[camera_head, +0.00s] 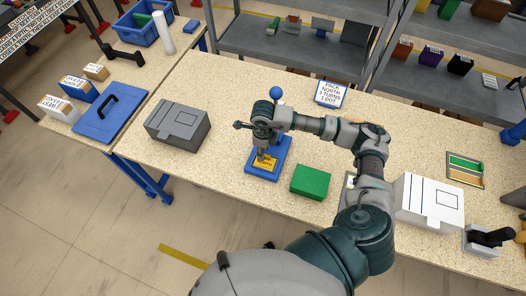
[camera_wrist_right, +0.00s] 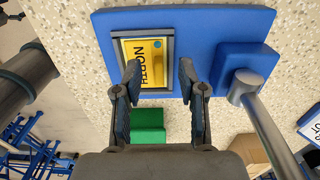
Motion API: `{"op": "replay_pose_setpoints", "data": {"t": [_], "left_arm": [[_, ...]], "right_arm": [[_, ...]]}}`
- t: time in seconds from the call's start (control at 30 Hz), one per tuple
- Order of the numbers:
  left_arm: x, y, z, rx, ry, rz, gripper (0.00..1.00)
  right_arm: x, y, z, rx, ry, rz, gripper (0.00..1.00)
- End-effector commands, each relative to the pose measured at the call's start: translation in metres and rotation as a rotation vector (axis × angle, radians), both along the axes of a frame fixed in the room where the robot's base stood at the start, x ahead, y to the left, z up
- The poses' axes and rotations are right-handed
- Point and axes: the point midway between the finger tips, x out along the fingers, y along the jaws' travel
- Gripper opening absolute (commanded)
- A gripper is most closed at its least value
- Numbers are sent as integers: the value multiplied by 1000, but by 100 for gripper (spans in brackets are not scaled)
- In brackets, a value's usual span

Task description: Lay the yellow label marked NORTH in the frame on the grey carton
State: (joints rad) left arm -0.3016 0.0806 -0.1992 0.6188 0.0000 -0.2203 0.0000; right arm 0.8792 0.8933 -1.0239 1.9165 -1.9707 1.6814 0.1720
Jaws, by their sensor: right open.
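The yellow label (camera_wrist_right: 134,47), marked NORTH, lies in a dark-rimmed recess on a blue press stand (camera_wrist_right: 200,20) in the right wrist view. It also shows in the head view (camera_head: 266,164), partly hidden by my right gripper. My right gripper (camera_wrist_right: 160,72) is open, its two fingers pointing at the label with a raised yellow part between them; I cannot tell whether they touch it. In the head view my right gripper (camera_head: 261,153) is just above the stand. The grey carton (camera_head: 165,129) stands left of it, with a rectangular outline on top. My left gripper is out of view.
A green block (camera_head: 310,182) lies just right of the stand. The stand's lever has a blue ball knob (camera_head: 276,92). A sign (camera_head: 331,93) is behind, a white carton (camera_head: 430,202) at the right. A blue board (camera_head: 100,115) lies at the left. The table between carton and stand is clear.

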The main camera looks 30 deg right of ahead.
Motion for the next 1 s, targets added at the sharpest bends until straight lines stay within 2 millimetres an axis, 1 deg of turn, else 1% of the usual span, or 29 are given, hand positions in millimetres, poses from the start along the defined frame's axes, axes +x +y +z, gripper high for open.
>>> {"op": "replay_pose_setpoints", "data": {"t": [0.1,0.2,0.5,0.57,0.6,0.67,0.8,0.83,0.87,1.0], "left_arm": [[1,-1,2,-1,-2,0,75],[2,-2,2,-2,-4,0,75],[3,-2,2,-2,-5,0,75],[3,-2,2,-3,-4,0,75],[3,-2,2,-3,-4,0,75],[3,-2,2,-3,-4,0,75],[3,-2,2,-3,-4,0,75],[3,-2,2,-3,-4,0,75],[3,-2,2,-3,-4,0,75],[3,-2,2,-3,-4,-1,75]], "right_arm": [[0,0,-12,0,1,0,41],[0,0,-18,0,0,-1,41],[0,1,-20,-1,-1,0,41],[0,1,-20,-1,-1,0,26],[0,1,-20,-1,-1,0,16],[0,0,-20,0,0,0,1],[0,0,-20,0,0,0,0],[0,0,-20,0,0,0,5],[0,0,-20,0,0,0,0],[0,0,-20,0,0,0,0]]}}
